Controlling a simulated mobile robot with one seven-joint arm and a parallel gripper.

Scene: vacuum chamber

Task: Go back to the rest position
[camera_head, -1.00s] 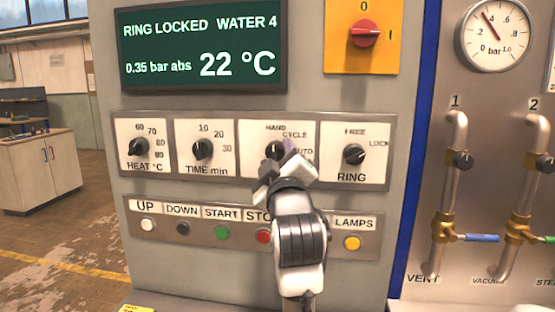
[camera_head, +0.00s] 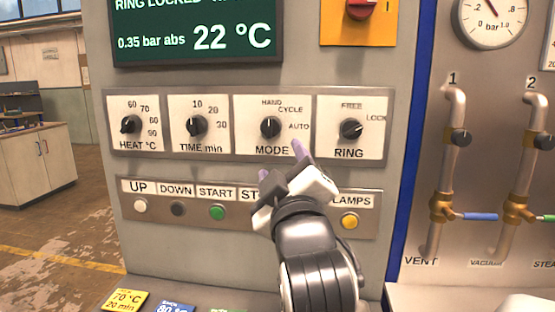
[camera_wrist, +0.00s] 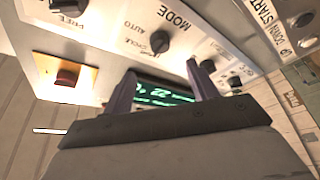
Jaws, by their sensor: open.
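My gripper (camera_head: 279,164) is open and empty in front of the control panel, below the MODE knob (camera_head: 270,127) in the head view. It covers the STOP button and part of its label. The MODE knob points up, toward the HAND mark. In the wrist view the two purple fingers (camera_wrist: 160,88) stand apart with nothing between them, and the green display (camera_wrist: 165,92) shows behind them. The MODE knob also shows there (camera_wrist: 159,41), clear of the fingers.
The panel face carries the HEAT (camera_head: 131,124), TIME (camera_head: 196,126) and RING (camera_head: 351,130) knobs. Below are the UP, DOWN, START and LAMPS (camera_head: 349,221) buttons. Valve pipes (camera_head: 451,170) stand at right. Coloured cards (camera_head: 125,300) lie at the bottom left. Open floor is at left.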

